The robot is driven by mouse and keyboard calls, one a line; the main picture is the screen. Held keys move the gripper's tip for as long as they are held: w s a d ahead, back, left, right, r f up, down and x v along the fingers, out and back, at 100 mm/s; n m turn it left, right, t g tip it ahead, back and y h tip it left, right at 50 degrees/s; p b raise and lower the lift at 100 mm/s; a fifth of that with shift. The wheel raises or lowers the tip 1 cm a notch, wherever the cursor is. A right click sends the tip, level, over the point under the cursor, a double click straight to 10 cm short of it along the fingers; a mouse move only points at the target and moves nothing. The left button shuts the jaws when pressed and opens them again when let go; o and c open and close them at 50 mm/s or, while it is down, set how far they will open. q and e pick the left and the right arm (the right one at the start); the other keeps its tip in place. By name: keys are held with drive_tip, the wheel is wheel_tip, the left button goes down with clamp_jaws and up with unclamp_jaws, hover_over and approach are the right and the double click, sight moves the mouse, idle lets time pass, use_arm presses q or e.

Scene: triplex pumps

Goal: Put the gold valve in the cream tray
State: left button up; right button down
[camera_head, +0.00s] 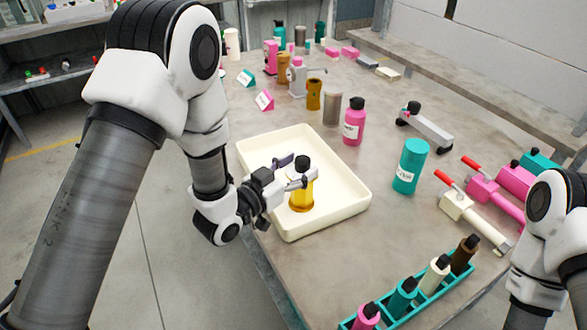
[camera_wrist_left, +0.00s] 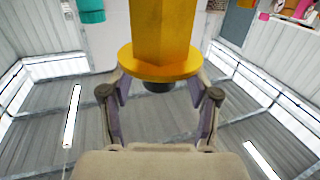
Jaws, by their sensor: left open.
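The gold valve (camera_head: 301,194), a gold body with a black top, stands upright inside the cream tray (camera_head: 352,205), toward its front. It seems to rest on the tray floor. My left gripper (camera_head: 293,171) reaches over the tray's left side, open, its fingers about the valve's upper end. In the left wrist view the gold valve (camera_wrist_left: 163,35) shows its wide flange and black end. The left gripper's fingers (camera_wrist_left: 158,92) stand apart on either side of the black end, with visible gaps. My right arm shows at the right edge, but its gripper is out of view.
A teal cylinder (camera_head: 411,166) and pink bottle (camera_head: 354,121) stand right of the tray. A teal rack (camera_head: 378,316) of bottles is at the front. Red-handled valves (camera_head: 472,215) lie at right. Other gold parts (camera_head: 314,94) stand behind. The tray's right half is clear.

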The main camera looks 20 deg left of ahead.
use_arm(q)
drive_tip(key=b+v, duration=0.1)
drive_tip(key=v, duration=0.5)
drive_tip(key=p+v, duration=0.6)
drive_tip(key=shift+p, duration=0.3)
